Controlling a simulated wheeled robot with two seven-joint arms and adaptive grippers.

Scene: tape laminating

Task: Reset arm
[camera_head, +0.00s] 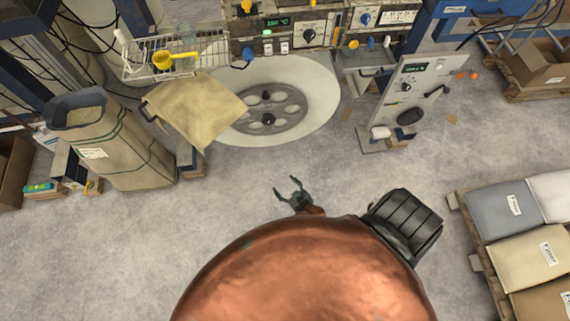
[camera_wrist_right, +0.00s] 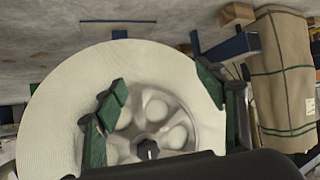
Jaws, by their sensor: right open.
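My right gripper (camera_head: 291,190) shows in the head view, over bare floor near the middle, with its two fingers apart and nothing between them. In the right wrist view its green-padded fingers (camera_wrist_right: 160,112) are spread in front of the large white tape roll (camera_wrist_right: 58,100). The roll (camera_head: 318,95) lies around a grey spoked hub (camera_head: 285,110) beyond the gripper in the head view, apart from it. A tan cloth or sack (camera_head: 200,108) overlaps the roll's left side. My left gripper is not in view.
A tall brown sack (camera_head: 135,152) stands at the left; it also shows in the right wrist view (camera_wrist_right: 280,80). A control panel (camera_head: 408,92) stands back right. Filled bags (camera_head: 500,208) lie on a pallet at the right. The floor around my gripper is clear.

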